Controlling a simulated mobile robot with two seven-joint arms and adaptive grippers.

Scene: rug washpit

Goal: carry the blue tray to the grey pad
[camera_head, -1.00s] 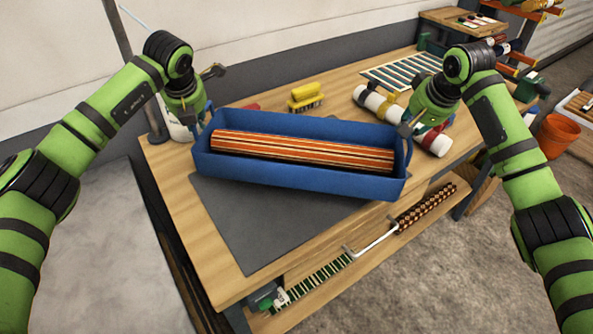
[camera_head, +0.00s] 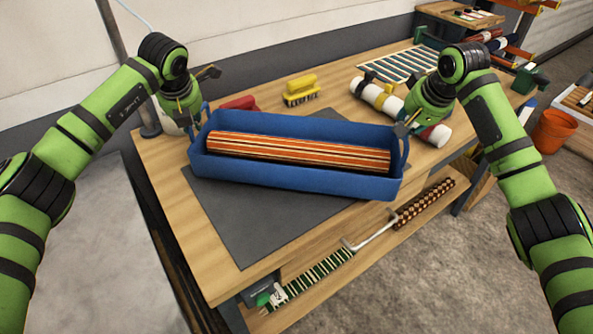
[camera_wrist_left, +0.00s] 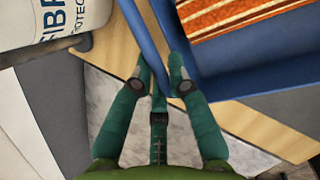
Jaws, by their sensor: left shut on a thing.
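The blue tray (camera_head: 290,178) is long, with a loop handle at each end, and holds an orange-striped roll (camera_head: 300,153). It hangs over or rests on the dark grey pad (camera_head: 255,225); I cannot tell whether they touch. The pad shows in front of the tray and a little behind it. My left gripper (camera_head: 190,116) is at the tray's left end. In the left wrist view its fingers (camera_wrist_left: 162,84) are shut on the tray's blue handle (camera_wrist_left: 146,40). My right gripper (camera_head: 406,128) is at the right handle; its grip is unclear.
A yellow brush (camera_head: 300,90), a red item (camera_head: 238,103) and a white cylinder (camera_head: 378,97) lie behind the tray. A white bottle (camera_wrist_left: 50,22) stands near my left gripper. The wooden table (camera_head: 160,165) has a lower shelf; an orange bucket (camera_head: 553,131) stands right.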

